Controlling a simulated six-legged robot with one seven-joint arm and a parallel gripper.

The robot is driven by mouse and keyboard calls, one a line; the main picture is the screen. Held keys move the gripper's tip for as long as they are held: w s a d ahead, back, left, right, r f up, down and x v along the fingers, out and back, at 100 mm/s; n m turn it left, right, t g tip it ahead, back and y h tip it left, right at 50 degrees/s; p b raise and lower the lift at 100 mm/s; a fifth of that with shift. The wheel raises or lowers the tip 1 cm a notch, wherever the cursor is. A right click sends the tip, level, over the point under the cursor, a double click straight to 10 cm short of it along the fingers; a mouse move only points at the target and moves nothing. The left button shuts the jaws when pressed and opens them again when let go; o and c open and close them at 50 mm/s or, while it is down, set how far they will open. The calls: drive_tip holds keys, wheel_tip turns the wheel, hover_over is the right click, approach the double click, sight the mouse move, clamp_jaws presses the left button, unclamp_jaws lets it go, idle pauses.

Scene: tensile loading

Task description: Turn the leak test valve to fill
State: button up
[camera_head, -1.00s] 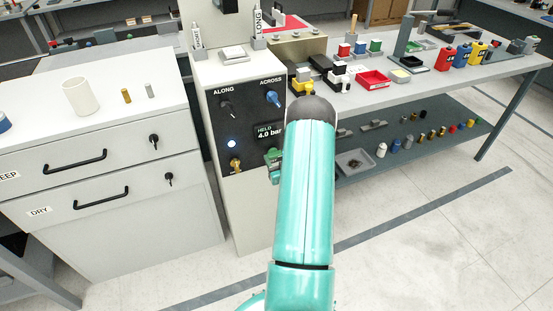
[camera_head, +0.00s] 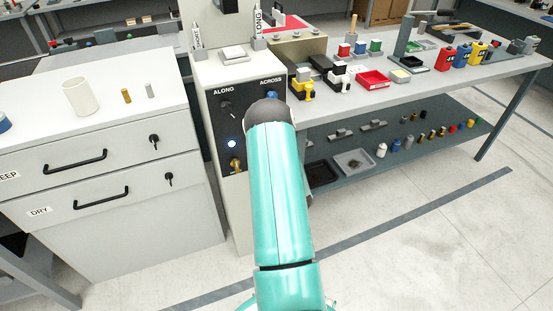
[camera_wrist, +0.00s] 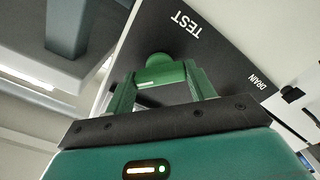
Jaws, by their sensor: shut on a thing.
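In the wrist view a green handle with a round hub (camera_wrist: 158,61), apparently the leak test valve, stands on a dark panel (camera_wrist: 228,57) near the white words TEST and DRAIN. My gripper (camera_wrist: 160,73) has its two green fingers on either side of the handle and is shut on it. The word FILL cannot be seen. In the head view my teal arm reaches to the right side of the grey cabinet's dark control panel (camera_head: 224,133) and hides my gripper and the valve.
The panel carries a black ALONG knob (camera_head: 226,108), a lit white button (camera_head: 231,143) and a brass fitting (camera_head: 236,165). A white drawer unit (camera_head: 110,215) stands to the left. A bench with a lower shelf (camera_head: 470,131) holds many small parts to the right. The floor in front is clear.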

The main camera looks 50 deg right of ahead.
drive_tip(key=shift+n, duration=4.3)
drive_tip(key=o, duration=1)
drive_tip(key=v, duration=1.3)
drive_tip(key=shift+s+a, duration=0.15)
drive_tip(key=shift+s, duration=0.2)
